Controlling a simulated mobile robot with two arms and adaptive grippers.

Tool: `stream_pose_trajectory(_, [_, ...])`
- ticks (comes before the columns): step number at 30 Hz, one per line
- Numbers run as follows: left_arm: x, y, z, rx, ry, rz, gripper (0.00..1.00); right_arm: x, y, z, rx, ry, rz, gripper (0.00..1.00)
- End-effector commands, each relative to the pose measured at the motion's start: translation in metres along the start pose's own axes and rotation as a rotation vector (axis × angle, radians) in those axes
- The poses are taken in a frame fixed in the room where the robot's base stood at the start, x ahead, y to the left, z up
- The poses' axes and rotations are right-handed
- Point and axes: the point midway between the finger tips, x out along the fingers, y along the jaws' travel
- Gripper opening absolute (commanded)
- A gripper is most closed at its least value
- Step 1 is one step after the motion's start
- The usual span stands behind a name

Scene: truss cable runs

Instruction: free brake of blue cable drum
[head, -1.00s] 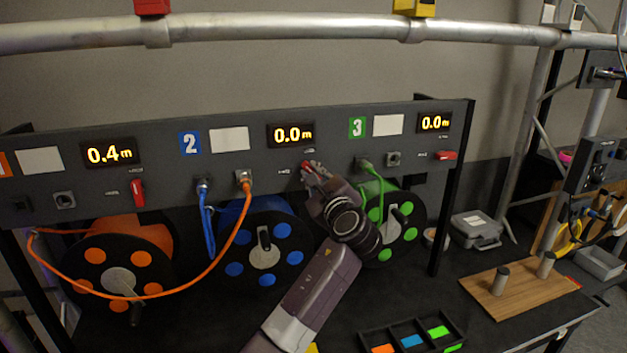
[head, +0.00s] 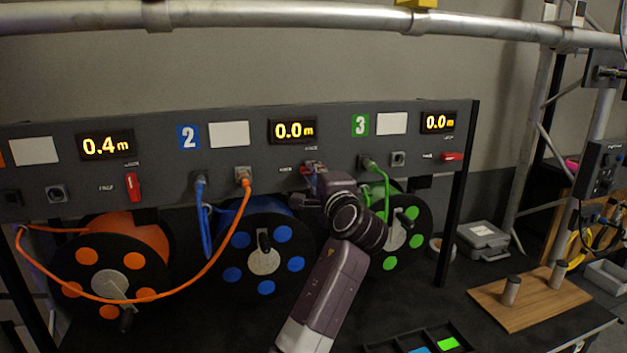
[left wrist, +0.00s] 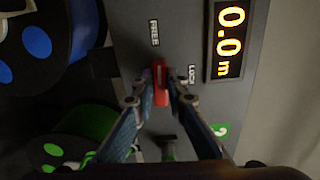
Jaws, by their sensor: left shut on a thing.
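The blue cable drum (head: 264,262) stands under panel section 2, and its blue-spotted flange shows at upper left in the left wrist view (left wrist: 37,42). Its red brake lever (left wrist: 160,75) is on the panel, near the printed words FREE and LOCK. My left gripper (left wrist: 160,98) is shut on this lever, with one finger on each side. In the head view the left gripper (head: 313,172) hides most of the lever. The display (head: 293,131) above reads 0.0 m. The lever's exact angle is hard to tell. My right gripper is not in view.
An orange cable (head: 222,255) loops from the left to a panel socket beside the blue plug (head: 200,182). The green drum (head: 405,240) and its cable are close to my left wrist. A wooden board (head: 530,299) with two posts lies at right.

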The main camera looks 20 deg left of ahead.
Motion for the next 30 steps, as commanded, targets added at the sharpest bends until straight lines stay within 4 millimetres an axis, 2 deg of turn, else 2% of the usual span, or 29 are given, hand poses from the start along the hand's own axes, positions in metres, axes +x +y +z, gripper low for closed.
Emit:
stream_pose_trajectory(8, [-0.0001, 0.0021, -0.0002, -0.064, -0.001, 0.003, 0.00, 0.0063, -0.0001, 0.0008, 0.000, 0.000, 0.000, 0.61])
stream_pose_trajectory(21, [-0.0001, 0.0021, -0.0001, -0.072, -0.001, 0.004, 0.00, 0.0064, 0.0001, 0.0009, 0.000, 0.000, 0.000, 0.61])
stream_pose_trajectory(22, [-0.0001, 0.0022, -0.0001, -0.071, -0.001, 0.004, 0.16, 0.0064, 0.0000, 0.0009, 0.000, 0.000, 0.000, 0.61])
stream_pose_trajectory(24, [-0.0001, 0.0021, -0.0001, -0.071, -0.001, 0.004, 0.24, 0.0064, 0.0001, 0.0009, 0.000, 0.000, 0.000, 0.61])
stream_pose_trajectory(26, [-0.0001, 0.0019, -0.0001, -0.070, 0.000, 0.003, 0.30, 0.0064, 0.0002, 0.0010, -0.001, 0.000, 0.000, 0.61])
stream_pose_trajectory(30, [-0.0001, 0.0014, -0.0002, -0.070, 0.000, 0.002, 0.30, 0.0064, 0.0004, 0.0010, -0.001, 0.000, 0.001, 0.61])
